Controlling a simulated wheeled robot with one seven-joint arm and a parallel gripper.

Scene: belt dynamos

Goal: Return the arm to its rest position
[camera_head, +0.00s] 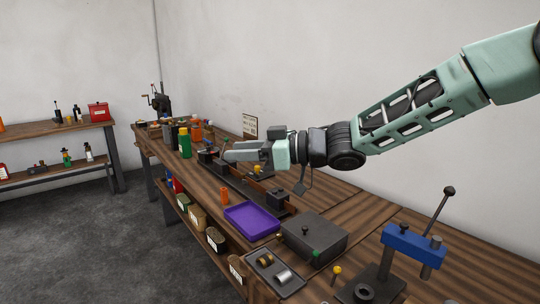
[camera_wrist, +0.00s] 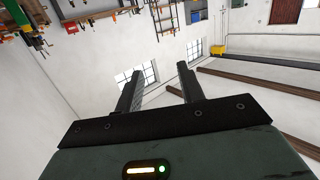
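My arm is pale green and black, and it reaches in from the upper right over the workbench (camera_head: 225,192) in the head view. My gripper (camera_head: 228,151) is at its left end, pointing left above the back part of the bench. In the wrist view my gripper (camera_wrist: 156,82) shows two dark fingers spread apart with nothing between them. The wrist view looks past the fingers to a white wall with windows (camera_wrist: 195,48), so no bench object is close in front of the fingertips.
A purple tray (camera_head: 251,222), a dark grey box (camera_head: 314,238) and a blue lever press (camera_head: 413,243) stand on the bench. Green and orange bottles (camera_head: 185,142) stand near the gripper's left. A shelf (camera_head: 60,128) is at the far left, with open floor (camera_head: 90,235) before it.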

